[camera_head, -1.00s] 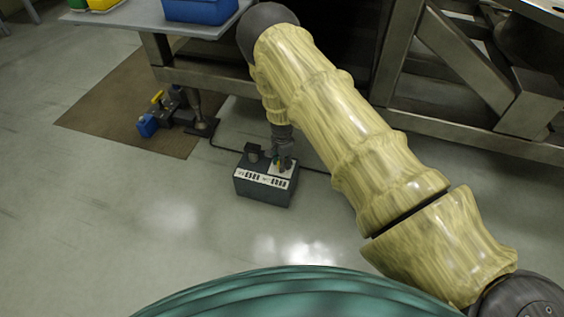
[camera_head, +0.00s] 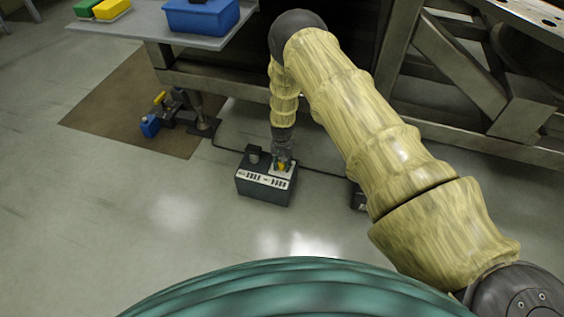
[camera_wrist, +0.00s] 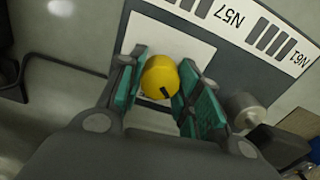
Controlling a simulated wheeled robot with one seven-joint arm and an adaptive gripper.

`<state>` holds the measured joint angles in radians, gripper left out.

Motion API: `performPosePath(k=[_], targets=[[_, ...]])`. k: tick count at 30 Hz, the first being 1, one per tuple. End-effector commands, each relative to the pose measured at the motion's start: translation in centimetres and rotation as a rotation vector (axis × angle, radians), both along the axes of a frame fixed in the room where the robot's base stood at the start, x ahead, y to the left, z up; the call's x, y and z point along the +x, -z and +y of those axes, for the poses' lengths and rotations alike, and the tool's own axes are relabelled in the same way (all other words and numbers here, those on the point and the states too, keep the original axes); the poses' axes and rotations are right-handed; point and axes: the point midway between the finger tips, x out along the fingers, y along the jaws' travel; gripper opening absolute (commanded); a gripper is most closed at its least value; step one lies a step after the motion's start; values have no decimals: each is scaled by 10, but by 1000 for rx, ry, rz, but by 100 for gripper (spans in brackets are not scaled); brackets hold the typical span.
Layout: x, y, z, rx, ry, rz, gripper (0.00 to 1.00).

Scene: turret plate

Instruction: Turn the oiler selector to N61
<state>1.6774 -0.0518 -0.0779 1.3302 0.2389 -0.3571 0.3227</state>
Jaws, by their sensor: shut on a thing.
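The oiler box (camera_head: 264,186) is a dark box on the floor with a white label strip across its upper edge. Its yellow round selector knob (camera_wrist: 160,78) has a black mark and sits on a white plate (camera_wrist: 150,38). My gripper (camera_wrist: 158,82) has its green-padded fingers on both sides of the knob, shut on it. The label strip shows N57 (camera_wrist: 229,16) and N61 (camera_wrist: 297,59) beside bar marks. The black mark on the knob points toward the lower right in the wrist view. In the head view my gripper (camera_head: 282,160) partly hides the knob.
A metallic cylinder (camera_wrist: 243,108) stands beside the right finger. A blue bin (camera_head: 200,17) sits on the grey table above. A small blue-and-yellow device (camera_head: 160,118) is on the brown mat. A steel frame stands behind the box; the floor in front is clear.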

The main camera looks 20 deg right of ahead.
Motion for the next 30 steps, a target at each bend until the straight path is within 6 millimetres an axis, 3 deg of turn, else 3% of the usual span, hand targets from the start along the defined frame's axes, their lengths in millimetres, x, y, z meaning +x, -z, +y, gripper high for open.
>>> performPosePath(k=[12,27,28,30], targets=[[1,-1,0,0,-169,-2,10],[1,0,0,0,-188,-2,10],[1,0,0,0,-188,-2,36],[1,0,0,0,-187,-2,48]])
